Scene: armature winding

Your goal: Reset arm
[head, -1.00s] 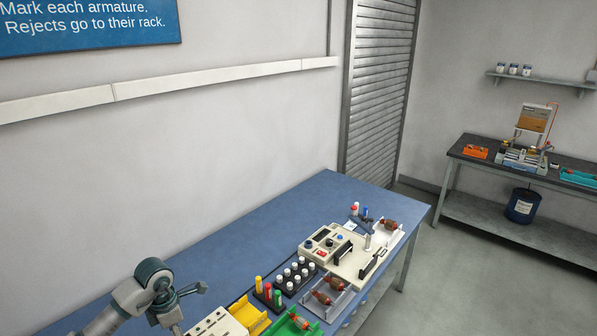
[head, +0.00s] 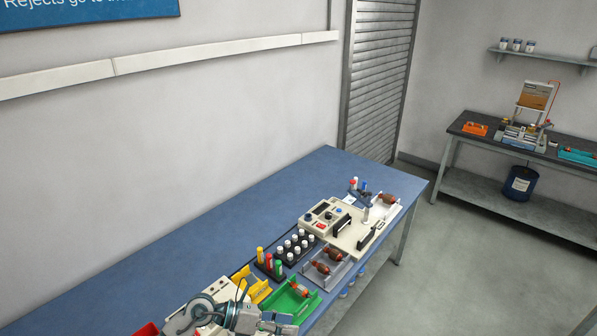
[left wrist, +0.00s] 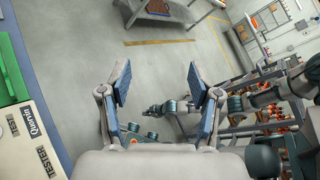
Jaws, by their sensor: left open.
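My left arm comes in at the bottom of the head view, over the front edge of the blue bench (head: 200,250). My left gripper (head: 285,322) is near the green tray (head: 283,302), at the bench's front edge. In the left wrist view my left gripper (left wrist: 160,85) shows its two fingers wide apart with nothing between them. That view looks past the bench edge to the floor. My right gripper is not seen in the head view.
Armatures lie in a grey tray (head: 345,270) beside a tester (head: 335,215). A black rack (head: 290,247) holds several white-capped bottles. A yellow tray (head: 255,286) is beside the green one. Another bench (head: 480,131) stands at the far right. The bench's back left is clear.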

